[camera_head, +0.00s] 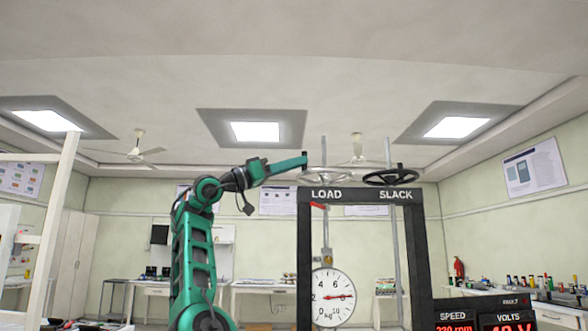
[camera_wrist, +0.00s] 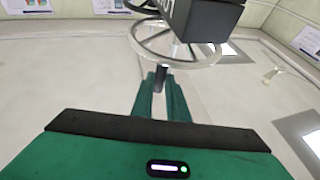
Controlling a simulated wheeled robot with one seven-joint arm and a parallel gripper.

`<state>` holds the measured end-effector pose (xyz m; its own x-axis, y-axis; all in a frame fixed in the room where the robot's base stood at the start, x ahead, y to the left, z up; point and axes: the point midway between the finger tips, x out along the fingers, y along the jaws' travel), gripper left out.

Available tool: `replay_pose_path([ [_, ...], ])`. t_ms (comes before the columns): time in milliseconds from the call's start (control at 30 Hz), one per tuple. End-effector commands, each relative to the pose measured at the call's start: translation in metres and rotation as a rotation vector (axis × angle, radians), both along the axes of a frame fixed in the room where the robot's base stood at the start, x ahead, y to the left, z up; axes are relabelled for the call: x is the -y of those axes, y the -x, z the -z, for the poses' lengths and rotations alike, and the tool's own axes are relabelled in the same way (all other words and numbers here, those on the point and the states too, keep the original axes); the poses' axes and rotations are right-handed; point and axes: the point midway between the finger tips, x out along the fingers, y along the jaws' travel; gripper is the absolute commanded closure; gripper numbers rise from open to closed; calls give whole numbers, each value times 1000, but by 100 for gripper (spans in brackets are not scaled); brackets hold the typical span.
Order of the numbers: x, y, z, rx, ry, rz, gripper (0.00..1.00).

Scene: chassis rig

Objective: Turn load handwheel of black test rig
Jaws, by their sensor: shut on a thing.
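The black test rig (camera_head: 367,195) stands right of centre in the head view, marked LOAD and SLACK. Above LOAD is the pale load handwheel (camera_head: 327,175), lying flat on an upright screw. It also shows in the wrist view (camera_wrist: 142,48). My gripper (camera_head: 303,159) is at the wheel's left edge, with its green fingers shut on the wheel's dark upright handle (camera_wrist: 161,77). The wrist view shows the handle between the fingertips (camera_wrist: 160,88). Above SLACK is a black handwheel (camera_head: 391,177).
Red SPEED and VOLTS readouts (camera_head: 480,318) are at lower right. Benches (camera_head: 262,287) line the back wall. A pale post (camera_head: 53,235) stands at left. The rig's black crossbeam (camera_wrist: 205,18) is close to the wheel in the wrist view.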

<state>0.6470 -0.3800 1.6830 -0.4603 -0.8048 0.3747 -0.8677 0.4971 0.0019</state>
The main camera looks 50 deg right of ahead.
Motion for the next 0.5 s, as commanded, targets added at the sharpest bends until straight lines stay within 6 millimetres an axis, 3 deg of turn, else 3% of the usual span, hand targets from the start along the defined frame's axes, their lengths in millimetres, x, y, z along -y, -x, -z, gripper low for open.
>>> replay_pose_path([
  [267, 6, 2, -2, -5, 10, 12, 100],
  [300, 7, 3, -2, -4, 9, 13, 79],
  [333, 7, 4, -2, -5, 9, 14, 72],
  [367, 8, 4, -2, -4, 9, 15, 67],
  [500, 10, 6, -2, -3, 7, 18, 67],
])
